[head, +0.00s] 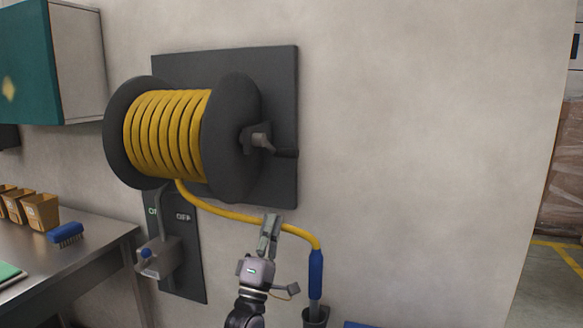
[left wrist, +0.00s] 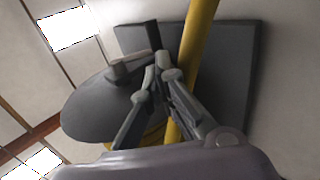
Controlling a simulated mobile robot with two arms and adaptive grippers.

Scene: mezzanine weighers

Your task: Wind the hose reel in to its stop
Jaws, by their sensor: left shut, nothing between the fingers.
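The hose reel (head: 233,140) hangs on a dark wall plate (head: 270,75). Yellow hose (head: 165,135) is wound round its drum. The crank (head: 262,138) sticks out from the right flange, its dark handle (head: 286,153) pointing right. The hose's free end runs down right to a blue nozzle (head: 316,275) standing in a dark holder (head: 316,316). My left gripper (head: 270,222) is shut and empty, pointing up below the reel, near the hose run. In the left wrist view the shut fingertips (left wrist: 165,65) show with the hose (left wrist: 198,30) beside them and the reel flange (left wrist: 95,105) beyond. My right gripper is out of view.
A dark panel (head: 190,270) marked OFF carries a lever unit (head: 158,258) below the reel. A metal bench (head: 90,250) with a blue brush (head: 66,234) and bins (head: 40,211) stands left. A teal cabinet (head: 28,65) hangs upper left. The wall right of the reel is bare.

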